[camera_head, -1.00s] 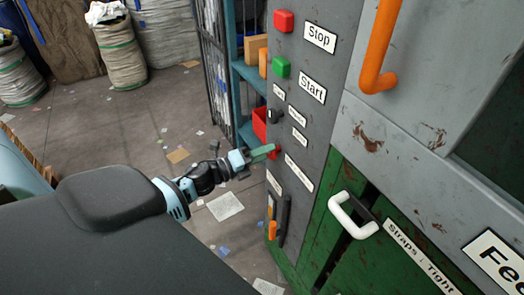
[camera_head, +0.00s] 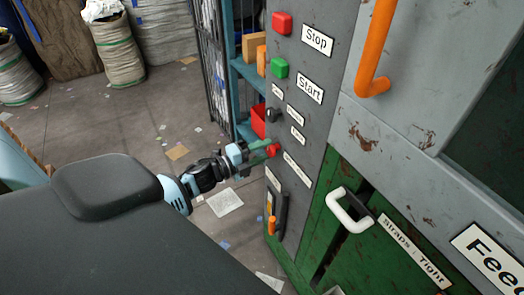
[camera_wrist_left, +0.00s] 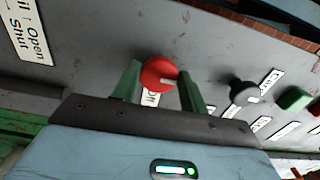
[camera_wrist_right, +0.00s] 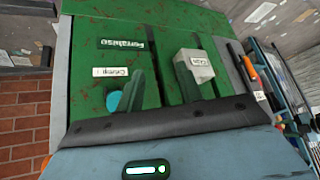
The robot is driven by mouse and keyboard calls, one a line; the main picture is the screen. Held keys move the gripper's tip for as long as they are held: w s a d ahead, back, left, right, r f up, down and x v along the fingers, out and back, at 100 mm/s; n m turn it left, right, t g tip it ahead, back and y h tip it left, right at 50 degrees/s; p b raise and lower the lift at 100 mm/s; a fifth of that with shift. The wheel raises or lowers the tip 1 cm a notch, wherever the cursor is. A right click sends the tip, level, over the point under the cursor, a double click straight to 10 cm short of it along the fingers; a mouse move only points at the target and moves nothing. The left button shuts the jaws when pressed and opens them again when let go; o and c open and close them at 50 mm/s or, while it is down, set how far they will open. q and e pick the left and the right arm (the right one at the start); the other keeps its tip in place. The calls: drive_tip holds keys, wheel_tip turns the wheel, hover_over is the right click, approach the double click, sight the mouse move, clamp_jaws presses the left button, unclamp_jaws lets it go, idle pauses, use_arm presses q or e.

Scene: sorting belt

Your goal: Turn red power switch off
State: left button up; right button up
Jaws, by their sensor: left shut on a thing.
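The red power switch (camera_head: 272,150) is a round red knob on the grey control panel (camera_head: 310,130), below the black knob. In the left wrist view the red knob (camera_wrist_left: 159,73) sits between the two green fingers of my left gripper (camera_wrist_left: 163,84), with a white mark on its face. My left gripper (camera_head: 258,153) is shut on the knob in the head view. A label beside the knob is partly hidden. My right gripper (camera_wrist_right: 162,88) shows only in its own wrist view, its two green fingers apart in front of a green panel.
The red Stop button (camera_head: 282,23), green Start button (camera_head: 279,67) and black knob (camera_head: 273,115) are above on the panel. A white handle (camera_head: 349,212) and an orange handle (camera_head: 376,50) stick out at the right. The floor at left is open, with scattered paper.

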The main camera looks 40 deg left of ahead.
use_arm(q)
drive_tip(key=o, duration=0.9)
drive_tip(key=shift+o, duration=0.2)
drive_tip(key=v, duration=0.7)
drive_tip(key=shift+s+b, duration=0.3)
drive_tip(key=shift+s, duration=0.1)
use_arm(e)
drive_tip(key=shift+s+f, duration=0.2)
drive_tip(key=shift+f, duration=0.1)
use_arm(q)
drive_tip(key=shift+a, duration=0.15)
use_arm(e)
drive_tip(key=shift+w, duration=0.1)
